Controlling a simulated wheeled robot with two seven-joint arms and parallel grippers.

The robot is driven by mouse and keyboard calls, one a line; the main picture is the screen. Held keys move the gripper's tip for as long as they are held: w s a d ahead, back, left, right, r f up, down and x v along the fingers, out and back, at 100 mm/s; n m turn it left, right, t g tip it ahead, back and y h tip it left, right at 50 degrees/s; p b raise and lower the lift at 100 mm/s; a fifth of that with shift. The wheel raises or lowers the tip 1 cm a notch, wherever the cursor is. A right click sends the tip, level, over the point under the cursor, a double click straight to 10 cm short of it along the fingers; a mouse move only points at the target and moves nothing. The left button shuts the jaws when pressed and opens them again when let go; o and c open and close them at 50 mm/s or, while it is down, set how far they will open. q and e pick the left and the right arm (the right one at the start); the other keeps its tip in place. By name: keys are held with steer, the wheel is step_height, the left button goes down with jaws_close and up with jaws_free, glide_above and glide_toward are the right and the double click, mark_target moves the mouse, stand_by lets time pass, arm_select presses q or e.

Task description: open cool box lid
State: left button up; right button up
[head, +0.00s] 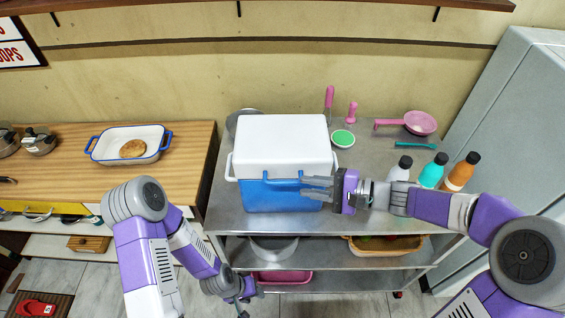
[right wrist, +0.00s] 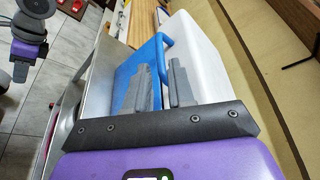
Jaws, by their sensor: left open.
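The cool box (head: 270,195) has a blue body and a white lid (head: 283,145), and stands on the metal table. The lid looks closed. A blue handle (right wrist: 158,50) runs along the front of the box. My right gripper (head: 306,187) is at the front right of the box, its fingers pointing left near the handle. In the right wrist view its two fingers (right wrist: 160,85) are apart, with blue and white box surface behind them. I cannot tell whether they touch the box. My left gripper (head: 246,300) hangs low in front of the table, open and empty.
Several bottles (head: 431,171) stand right of the box, close to my right forearm. A pink pan (head: 420,122) and a green-topped item (head: 343,139) lie behind. A wooden counter (head: 190,150) with a tray (head: 108,156) is left. A fridge (head: 510,110) stands right.

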mark_target(289, 183)
steer(key=shift+w+a, duration=0.15)
steer(key=shift+w, duration=0.1)
steer(key=shift+w+a+f, duration=0.15)
steer(key=shift+a, duration=0.2)
steer(key=b+x, duration=0.1)
steer(key=x, duration=0.5)
steer(key=shift+a, duration=0.25)
jaws_close()
